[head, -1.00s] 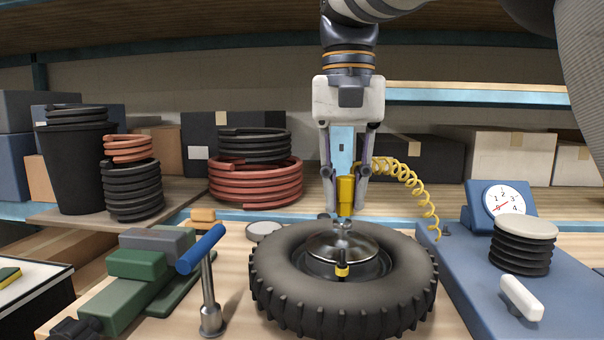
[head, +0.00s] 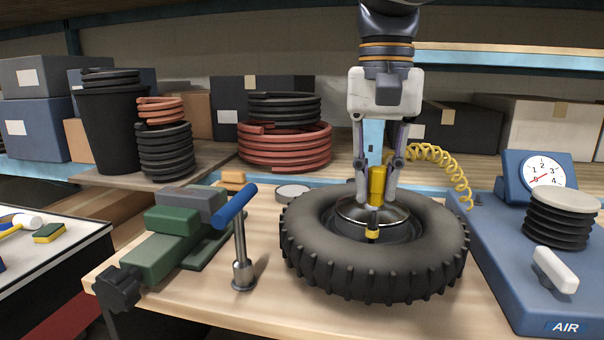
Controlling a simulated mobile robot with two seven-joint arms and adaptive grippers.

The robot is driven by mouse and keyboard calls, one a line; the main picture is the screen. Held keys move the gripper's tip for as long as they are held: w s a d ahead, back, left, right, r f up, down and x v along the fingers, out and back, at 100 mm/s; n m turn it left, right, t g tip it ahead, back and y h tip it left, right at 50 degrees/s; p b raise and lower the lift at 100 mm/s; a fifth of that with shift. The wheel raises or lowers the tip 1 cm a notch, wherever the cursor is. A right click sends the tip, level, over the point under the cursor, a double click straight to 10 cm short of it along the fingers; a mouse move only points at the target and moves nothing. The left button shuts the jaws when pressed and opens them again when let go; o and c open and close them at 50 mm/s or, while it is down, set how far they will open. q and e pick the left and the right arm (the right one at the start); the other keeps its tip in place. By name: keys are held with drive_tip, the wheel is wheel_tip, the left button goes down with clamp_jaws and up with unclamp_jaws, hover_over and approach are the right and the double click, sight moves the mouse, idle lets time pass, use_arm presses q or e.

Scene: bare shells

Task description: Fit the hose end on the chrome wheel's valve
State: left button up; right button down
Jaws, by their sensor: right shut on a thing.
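The wheel is a black knobbly tyre (head: 310,255) lying flat on the bench, with a shiny chrome hub (head: 350,212) in its middle. The valve, a short dark stem with a yellow band (head: 372,234), stands at the near side of the hub. My right gripper (head: 377,190) points down over the hub. It is shut on the yellow hose end (head: 377,180), which is upright just above and behind the valve's band. I cannot tell whether the two touch. A coiled yellow hose (head: 447,165) runs right from behind the gripper. My left gripper is out of view.
A blue air unit (head: 495,255) with a gauge (head: 543,172) stands right of the tyre. A blue-handled tool (head: 239,235) stands upright close to its left, beside a green vise (head: 165,245). Stacked red hoses (head: 285,150) and boxes are behind. The bench front is clear.

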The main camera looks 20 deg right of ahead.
drive_tip(key=shift+f, duration=0.5)
idle(0.7)
drive_tip(key=shift+f, duration=0.45)
drive_tip(key=shift+f, duration=0.35)
drive_tip(key=shift+f, duration=0.3)
idle(0.5)
drive_tip(key=c, duration=0.8)
unclamp_jaws()
drive_tip(key=shift+r, duration=0.1)
